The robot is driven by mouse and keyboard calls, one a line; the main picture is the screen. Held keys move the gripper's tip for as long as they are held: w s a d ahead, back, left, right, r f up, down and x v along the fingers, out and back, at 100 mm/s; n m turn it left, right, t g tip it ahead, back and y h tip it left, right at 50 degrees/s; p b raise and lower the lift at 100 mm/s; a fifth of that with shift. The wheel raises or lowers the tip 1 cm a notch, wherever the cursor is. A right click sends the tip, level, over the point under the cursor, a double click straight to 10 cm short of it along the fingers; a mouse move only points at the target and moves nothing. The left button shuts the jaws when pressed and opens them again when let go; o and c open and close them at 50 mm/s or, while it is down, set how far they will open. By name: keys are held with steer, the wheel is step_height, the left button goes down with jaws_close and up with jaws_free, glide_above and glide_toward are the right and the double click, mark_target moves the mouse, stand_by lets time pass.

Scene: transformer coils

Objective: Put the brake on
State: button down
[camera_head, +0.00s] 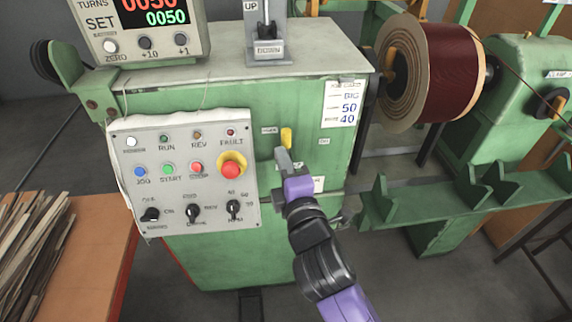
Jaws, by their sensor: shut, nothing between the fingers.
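A small yellow lever (286,137) stands about upright on the front of the green cabinet (230,260), with a small label on each side; the right one seems to read ON. My gripper (282,158) is shut and empty just below the lever; I cannot tell whether it touches it. Its fingers hide the lever's lower end. On the grey control panel (190,150) to the left, a black knob (150,215) sits at the lower left. Its small labels look like OFF, ON and perhaps BRAKE, but are hard to read; its exact pointing is unclear.
A red mushroom button (231,170) on a yellow ring sits on the panel, left of my gripper. A counter display (150,30) and an UP/DOWN lever box (267,45) stand on top. A coil (440,75) and a green rack (470,200) are at the right.

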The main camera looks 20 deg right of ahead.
mark_target(286, 141)
steer(key=w, duration=0.2)
steer(key=w+d, duration=0.1)
steer(key=w, duration=0.1)
steer(key=shift+w+p, duration=0.3)
steer(key=shift+w, duration=0.05)
steer(key=shift+s+d+m, duration=0.1)
steer(key=shift+d+m, duration=0.1)
steer(key=shift+m, duration=0.2)
steer(key=shift+d, duration=0.1)
steer(key=shift+s+d+m+b, duration=0.25)
steer(key=shift+d+m+b, duration=0.5)
steer(key=shift+m, duration=0.25)
steer(key=s+d+f+m+t+h+b, duration=0.1)
steer(key=s+d+f+m+b, duration=0.1)
steer(key=d+m+b, duration=0.4)
steer(key=shift+f+m+b, duration=0.25)
steer(key=shift+m+b, duration=0.1)
steer(key=shift+m, duration=1.05)
